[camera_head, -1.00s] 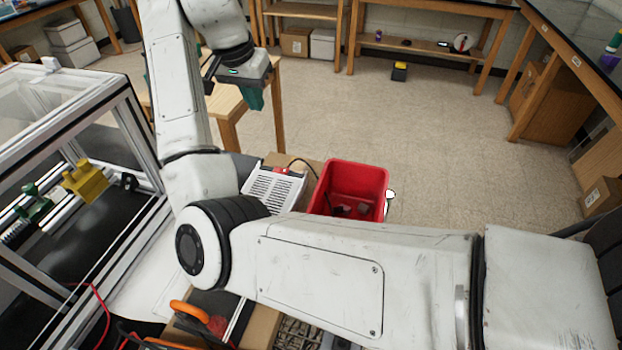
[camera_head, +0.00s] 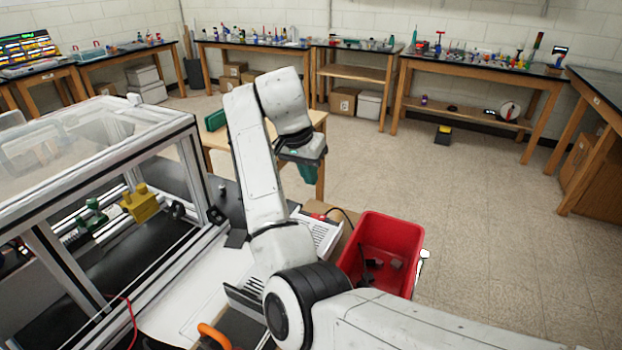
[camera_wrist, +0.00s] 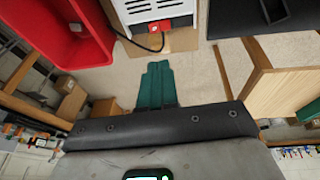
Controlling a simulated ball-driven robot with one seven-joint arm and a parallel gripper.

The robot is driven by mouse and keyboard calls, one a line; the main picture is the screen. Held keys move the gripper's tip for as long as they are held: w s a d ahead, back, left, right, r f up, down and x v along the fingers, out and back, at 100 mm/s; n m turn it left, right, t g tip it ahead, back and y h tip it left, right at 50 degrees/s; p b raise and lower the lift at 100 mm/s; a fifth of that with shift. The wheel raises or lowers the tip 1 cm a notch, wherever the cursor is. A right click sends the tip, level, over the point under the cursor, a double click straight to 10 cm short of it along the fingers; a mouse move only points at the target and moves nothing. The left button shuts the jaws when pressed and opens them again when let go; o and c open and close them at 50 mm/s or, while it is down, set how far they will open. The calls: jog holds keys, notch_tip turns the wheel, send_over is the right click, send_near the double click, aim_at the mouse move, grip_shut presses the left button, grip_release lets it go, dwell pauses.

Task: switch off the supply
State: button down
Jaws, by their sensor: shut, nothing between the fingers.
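The supply looks to be the white box with a slotted vent (camera_head: 322,234) at the middle of the head view, partly hidden behind my arm. In the wrist view the white box (camera_wrist: 142,10) is at the top, with a red rocker-like switch (camera_wrist: 158,27) on its near face and a black cable beside it. My gripper (camera_head: 309,180) hangs in the air beyond the box in the head view. Its green fingers (camera_wrist: 157,68) are closed together and empty in the wrist view, pointing towards the box and apart from it.
A red bin (camera_head: 381,247) with small dark parts inside stands right of the supply. A framed enclosure (camera_head: 95,165) with clear panels stands at left. A wooden table (camera_head: 221,139) is behind my gripper. Open floor (camera_head: 450,190) lies to the right.

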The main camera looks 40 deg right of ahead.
aim_at(323, 216)
jog(key=x, duration=0.7)
jog(key=s+a+p+x, duration=0.1)
jog(key=x, duration=0.3)
jog(key=shift+f, duration=0.15)
